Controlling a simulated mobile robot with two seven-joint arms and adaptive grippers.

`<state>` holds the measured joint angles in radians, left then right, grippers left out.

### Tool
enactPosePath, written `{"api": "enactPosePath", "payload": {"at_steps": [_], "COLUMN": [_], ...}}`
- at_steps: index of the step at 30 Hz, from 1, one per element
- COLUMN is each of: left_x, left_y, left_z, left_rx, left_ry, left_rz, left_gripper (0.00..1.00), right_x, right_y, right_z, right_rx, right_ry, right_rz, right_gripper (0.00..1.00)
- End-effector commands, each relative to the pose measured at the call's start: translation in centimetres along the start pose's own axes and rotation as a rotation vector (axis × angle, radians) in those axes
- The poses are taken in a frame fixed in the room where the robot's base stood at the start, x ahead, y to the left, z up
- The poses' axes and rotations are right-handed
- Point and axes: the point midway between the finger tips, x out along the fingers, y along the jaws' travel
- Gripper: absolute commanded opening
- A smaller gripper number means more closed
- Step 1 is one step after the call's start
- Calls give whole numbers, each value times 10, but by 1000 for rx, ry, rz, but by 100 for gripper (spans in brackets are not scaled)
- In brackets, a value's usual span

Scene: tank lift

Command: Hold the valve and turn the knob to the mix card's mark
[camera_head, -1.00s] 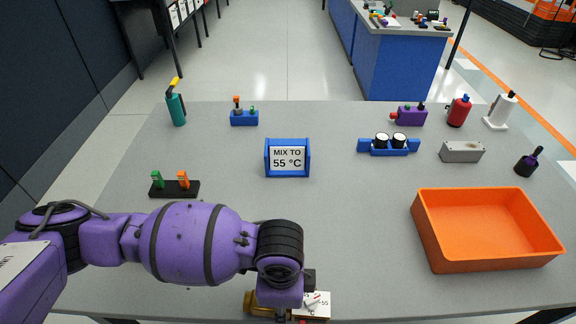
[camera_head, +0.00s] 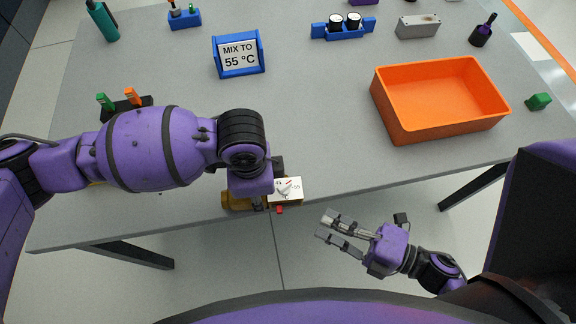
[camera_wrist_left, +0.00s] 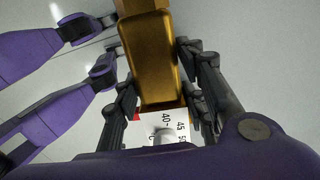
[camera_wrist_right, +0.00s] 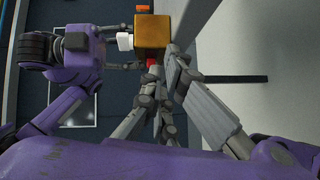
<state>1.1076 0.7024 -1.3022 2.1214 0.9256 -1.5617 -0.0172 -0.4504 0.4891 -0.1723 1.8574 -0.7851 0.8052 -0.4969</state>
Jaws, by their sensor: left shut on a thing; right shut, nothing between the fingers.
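The valve has a brass body (camera_head: 237,201) and a white dial plate (camera_head: 297,184) with a pale knob (camera_head: 284,188) and a red pointer; its exact setting is too small to read. My left gripper (camera_head: 262,204) is shut on the valve at the table's front edge, largely hidden by its wrist. The left wrist view shows the brass body (camera_wrist_left: 155,62) between its fingers and dial numbers 40, 45 and 50. My right gripper (camera_head: 328,226) is shut and empty, right of and below the valve, apart from it. The mix card (camera_head: 239,55) reads "MIX TO 55 °C".
An orange bin (camera_head: 395,121) stands on the right of the grey table (camera_head: 180,80). A green block (camera_head: 539,101) lies right of it. A black stand (camera_head: 137,106) with green and orange pegs is behind my left arm. The right gripper has open floor around it.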

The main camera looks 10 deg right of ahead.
Motion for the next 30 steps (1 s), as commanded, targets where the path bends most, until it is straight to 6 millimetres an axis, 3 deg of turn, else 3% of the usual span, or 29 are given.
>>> {"api": "enactPosePath", "payload": {"at_steps": [6, 12, 17, 28, 30], "left_x": [-1, -1, -1, -1, -1], "left_y": [0, 0, 0, 0, 0], "left_z": [0, 0, 0, 0, 0], "left_rx": [0, 0, 0, 0, 0], "left_ry": [1, 1, 1, 1, 1], "left_rz": [-1, -1, -1, -1, -1], "left_gripper": [0, 0, 0, 0, 0], "right_x": [-43, -53, -34, 39, 50], "right_y": [41, 54, 55, 57, 59], "right_z": [-8, -13, -20, -47, -41], "right_rx": [-157, -199, -199, -198, -200], "right_ry": [267, 350, 353, 350, 349], "right_rz": [42, 61, 65, 65, 64], "right_gripper": [0, 0, 0, 0, 0]}}
